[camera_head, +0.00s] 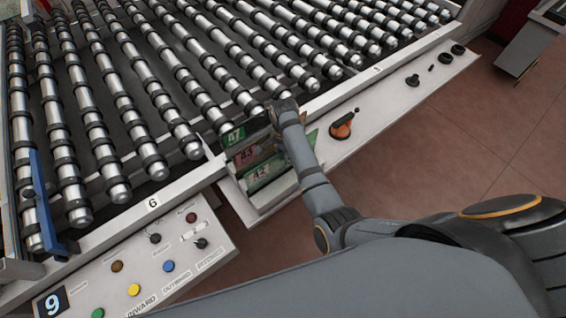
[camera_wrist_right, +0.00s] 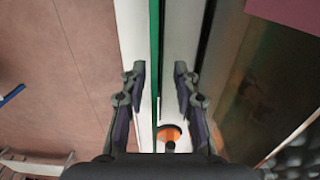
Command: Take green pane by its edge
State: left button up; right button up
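Several panes stand on edge in a white rack below the roller bed in the head view. Their labels read 47 on green (camera_head: 233,136), 43 on reddish (camera_head: 246,155) and 42 on pale green (camera_head: 262,173). My right gripper (camera_head: 285,108) is at the rack's upper right; its fingers are hard to make out there. In the right wrist view the right gripper (camera_wrist_right: 158,82) is open. A thin green pane edge (camera_wrist_right: 154,50) runs between its two fingers, with a gap on both sides. Which numbered pane this is, I cannot tell. My left gripper is not in view.
The roller bed (camera_head: 180,80) fills the upper left. An orange and black knob (camera_head: 341,128) sits on the white ledge right of the rack. A control panel (camera_head: 150,265) with coloured buttons is at lower left. A blue bar (camera_head: 42,200) stands at far left.

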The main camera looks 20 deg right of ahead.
jog(key=shift+s+a+r, duration=0.25)
jog(key=shift+s, duration=0.1)
grip_shut()
jog(key=shift+d+f, duration=0.1)
